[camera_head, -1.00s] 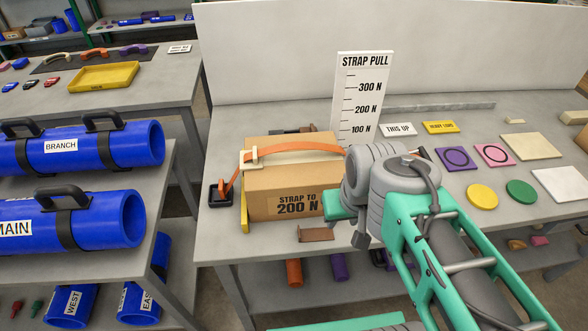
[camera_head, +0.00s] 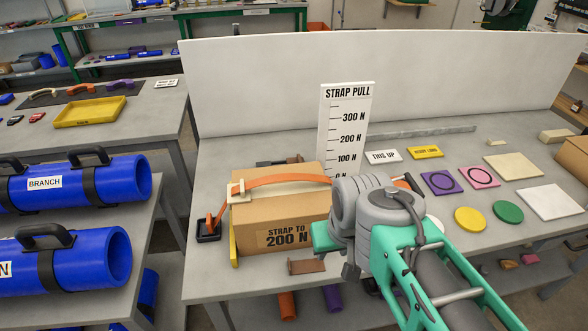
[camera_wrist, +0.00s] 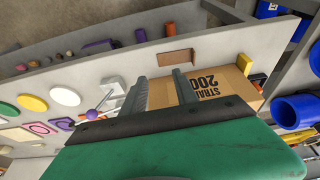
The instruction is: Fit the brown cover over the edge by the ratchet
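A brown cover (camera_head: 307,266) lies on the table in front of the cardboard box (camera_head: 250,242); it also shows in the wrist view (camera_wrist: 179,57). An orange strap (camera_head: 285,181) runs over the box top. A cream cover (camera_head: 237,189) sits under it at the box's top left edge. My gripper (camera_wrist: 158,78) is open in the wrist view, its two fingers apart with nothing gripped between them, above the table near the box's right end. In the head view my arm hides the fingers and that end of the box. I cannot clearly make out the ratchet.
A yellow strip (camera_head: 234,250) stands against the box's left end. A strap pull scale (camera_head: 346,120) stands behind. Coloured discs and plates, such as a yellow disc (camera_head: 470,219), lie to the right. Blue pipes (camera_head: 75,262) lie on a rack at left.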

